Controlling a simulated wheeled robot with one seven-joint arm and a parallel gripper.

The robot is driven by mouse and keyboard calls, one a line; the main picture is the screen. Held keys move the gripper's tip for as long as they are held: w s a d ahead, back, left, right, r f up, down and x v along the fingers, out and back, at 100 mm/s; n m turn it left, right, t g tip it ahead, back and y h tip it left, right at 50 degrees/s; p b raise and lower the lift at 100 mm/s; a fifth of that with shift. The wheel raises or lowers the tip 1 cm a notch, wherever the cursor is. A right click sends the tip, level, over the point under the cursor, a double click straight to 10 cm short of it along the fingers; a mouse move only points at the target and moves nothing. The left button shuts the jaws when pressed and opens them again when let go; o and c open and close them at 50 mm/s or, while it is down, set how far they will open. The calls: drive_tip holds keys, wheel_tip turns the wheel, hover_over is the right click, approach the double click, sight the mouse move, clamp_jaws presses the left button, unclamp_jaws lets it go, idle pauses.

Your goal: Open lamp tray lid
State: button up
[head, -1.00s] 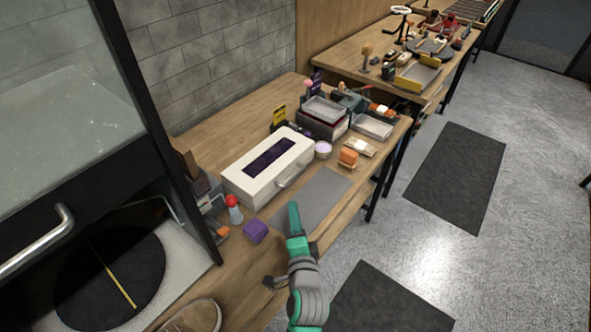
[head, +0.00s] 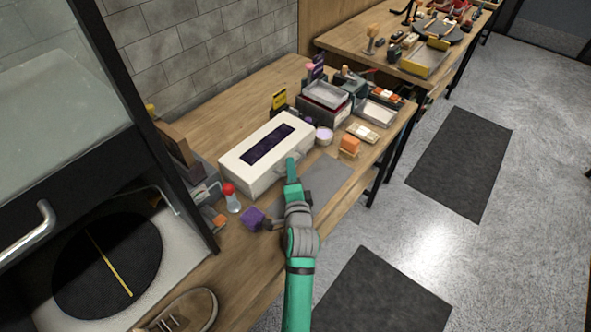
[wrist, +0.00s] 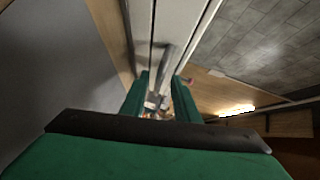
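The lamp tray (head: 240,173) is a white box with a dark purple window in its closed lid (head: 293,127). It sits on the wooden bench. In the wrist view, the white box (wrist: 143,25) runs up the middle, with a grey handle (wrist: 163,57) along its front. My gripper (head: 291,162) is at the box's front side and hides part of the handle in the head view. In the wrist view, my gripper's green fingers (wrist: 163,98) stand apart with a gap between them, close to the handle. Whether they touch it cannot be told.
A grey mat (head: 325,182) lies in front of the box. A purple block (head: 252,218) and a red-topped bottle (head: 231,197) stand at the left. A pale purple jar (head: 324,134) and an orange block (head: 349,145) are to the right. A shoe (head: 188,312) is at the bottom.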

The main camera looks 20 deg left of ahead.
drive_tip(key=shift+w+d+f, duration=0.1)
drive_tip(key=shift+w+d, duration=0.15)
drive_tip(key=shift+w, duration=0.35)
drive_tip(key=shift+d, duration=0.2)
clamp_jaws()
drive_tip(key=shift+w+d, duration=0.1)
drive_tip(key=shift+d, duration=0.05)
